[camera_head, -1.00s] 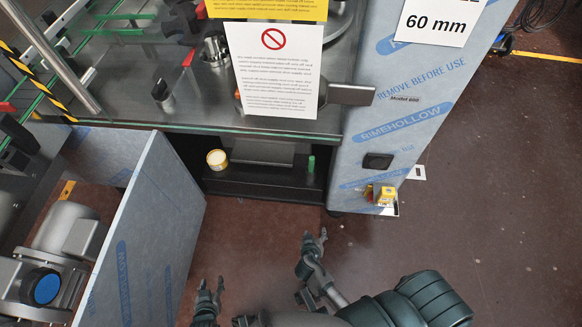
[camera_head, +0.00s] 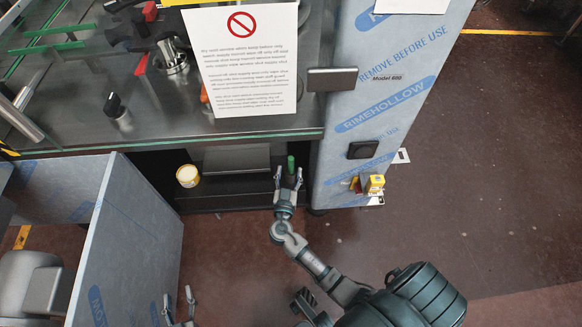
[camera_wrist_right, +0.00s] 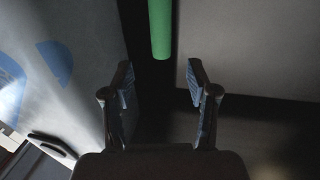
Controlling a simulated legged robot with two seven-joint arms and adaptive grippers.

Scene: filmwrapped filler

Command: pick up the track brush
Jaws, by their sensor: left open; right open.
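A green cylindrical handle (camera_head: 291,166), which looks like the track brush, stands in the dark recess under the machine. In the right wrist view the green handle (camera_wrist_right: 160,28) shows beyond the fingertips, in line with the gap between them; its far end is cut off by the frame. My right gripper (camera_head: 288,174) is open and empty at the near side of the handle. Its two fingers (camera_wrist_right: 160,75) are spread apart in the wrist view. My left gripper (camera_head: 179,299) is open and empty at the bottom left, far from the handle.
A yellow-and-white tub (camera_head: 187,176) sits on the dark shelf (camera_head: 230,190) to the left. A film-wrapped panel (camera_head: 345,185) stands close on the right, with a yellow switch box (camera_head: 375,184). The tabletop edge (camera_head: 240,138) overhangs the recess. A wrapped door (camera_head: 130,250) stands at left.

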